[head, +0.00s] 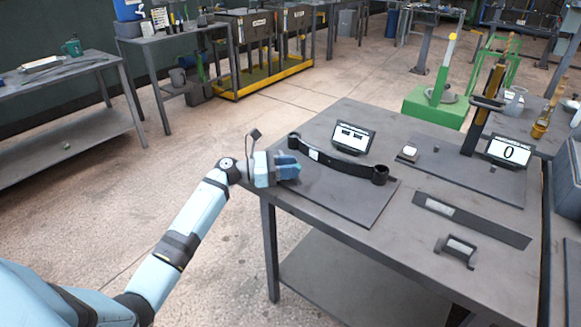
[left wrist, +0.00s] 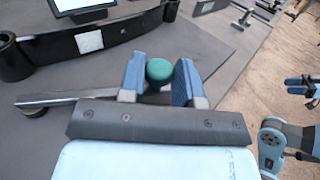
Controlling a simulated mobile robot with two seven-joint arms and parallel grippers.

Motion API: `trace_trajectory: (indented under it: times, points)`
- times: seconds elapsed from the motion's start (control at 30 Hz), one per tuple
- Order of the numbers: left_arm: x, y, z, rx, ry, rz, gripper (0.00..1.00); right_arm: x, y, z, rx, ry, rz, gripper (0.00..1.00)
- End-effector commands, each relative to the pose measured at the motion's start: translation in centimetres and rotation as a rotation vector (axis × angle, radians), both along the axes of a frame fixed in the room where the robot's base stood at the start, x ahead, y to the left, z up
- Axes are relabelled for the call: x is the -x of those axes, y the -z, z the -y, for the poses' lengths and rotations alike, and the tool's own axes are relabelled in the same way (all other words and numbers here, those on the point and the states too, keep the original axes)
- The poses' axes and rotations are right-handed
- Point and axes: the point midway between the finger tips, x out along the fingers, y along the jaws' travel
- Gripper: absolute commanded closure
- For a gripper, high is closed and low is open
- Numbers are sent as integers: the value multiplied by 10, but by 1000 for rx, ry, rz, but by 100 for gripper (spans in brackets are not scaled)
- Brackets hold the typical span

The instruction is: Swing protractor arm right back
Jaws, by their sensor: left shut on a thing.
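The protractor's black curved scale (head: 335,165) stands on a dark plate on the near table, with a post at each end. My left gripper (head: 288,167) is at the table's left edge, beside the scale's left part. In the left wrist view the gripper's blue fingers (left wrist: 160,80) are on either side of a green round knob (left wrist: 159,70). A thin metal bar (left wrist: 70,99), seemingly the protractor arm, runs left from under the gripper to a small dark foot (left wrist: 34,111). Part of the bar is hidden. My right gripper (left wrist: 301,86) seems to show small at the right edge.
A display (head: 352,138) stands behind the scale. A white-topped block (head: 408,152), a second display reading 0 (head: 509,151) and a bracket (head: 458,248) are further right on the table (head: 330,222). Open floor (head: 180,130) lies left of it.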

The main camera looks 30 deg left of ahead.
Motion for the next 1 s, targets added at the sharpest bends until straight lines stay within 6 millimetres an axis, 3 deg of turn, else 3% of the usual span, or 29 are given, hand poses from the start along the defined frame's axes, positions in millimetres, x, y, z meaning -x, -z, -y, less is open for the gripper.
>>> trace_trajectory:
  times: [0.13,0.17,0.23,0.63,1.0]
  points:
    - [1,2,0,-1,2,-3,100,0,0,0,0,0,0,57]
    - [1,2,0,-1,2,-3,62,0,0,0,0,0,0,57]
    - [1,2,0,-1,1,-3,46,0,0,0,0,0,1,57]
    - [6,1,-7,-2,-1,-2,46,0,-1,0,0,0,1,57]
    - [56,1,-67,-3,-2,-4,46,0,-3,0,-2,2,-3,57]
